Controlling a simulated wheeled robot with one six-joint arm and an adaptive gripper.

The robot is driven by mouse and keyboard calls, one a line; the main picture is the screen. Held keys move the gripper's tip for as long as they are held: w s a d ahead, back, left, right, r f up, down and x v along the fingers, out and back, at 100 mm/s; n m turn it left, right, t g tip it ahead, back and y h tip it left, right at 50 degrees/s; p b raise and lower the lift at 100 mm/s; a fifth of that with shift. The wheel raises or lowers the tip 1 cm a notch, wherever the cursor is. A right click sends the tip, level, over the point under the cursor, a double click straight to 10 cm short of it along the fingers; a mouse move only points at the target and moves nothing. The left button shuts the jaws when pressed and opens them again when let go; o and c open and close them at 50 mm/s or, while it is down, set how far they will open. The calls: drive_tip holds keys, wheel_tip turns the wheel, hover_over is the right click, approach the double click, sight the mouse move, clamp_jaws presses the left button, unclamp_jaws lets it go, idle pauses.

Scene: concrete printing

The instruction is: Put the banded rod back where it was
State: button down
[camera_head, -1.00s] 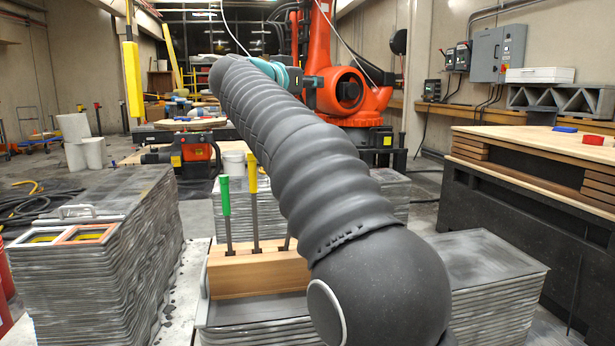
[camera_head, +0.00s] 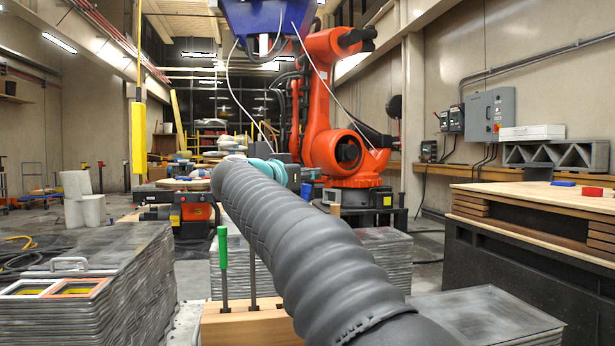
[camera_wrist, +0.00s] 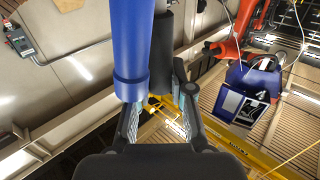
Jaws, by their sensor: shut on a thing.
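My gripper (camera_wrist: 158,92) shows in the wrist view with its fingers closed in on a dark cylinder (camera_wrist: 162,55). A thick blue cylinder with a wider collar (camera_wrist: 132,50) runs beside it, in front of the left finger. I cannot tell whether the two are one banded rod. A wooden block (camera_head: 240,328) stands low in the middle of the head view. A green-handled rod (camera_head: 222,250) stands upright in it, with a second dark shaft (camera_head: 253,280) to its right. My arm hides the block's right part.
Stacked grey slabs (camera_head: 110,300) stand left, with frames on top. Another slab stack (camera_head: 490,318) is at front right. A workbench (camera_head: 540,240) stands at right. An orange robot arm (camera_head: 335,150) rises behind, with a blue head (camera_head: 265,18) overhead.

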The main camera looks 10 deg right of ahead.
drive_tip(key=shift+f, duration=0.1)
drive_tip(key=c, duration=1)
unclamp_jaws()
drive_tip(key=shift+c, duration=0.2)
drive_tip(key=shift+a, duration=0.1)
drive_tip(key=v, duration=1.2)
drive_tip(key=shift+p, duration=0.35)
drive_tip(key=shift+r, duration=0.2)
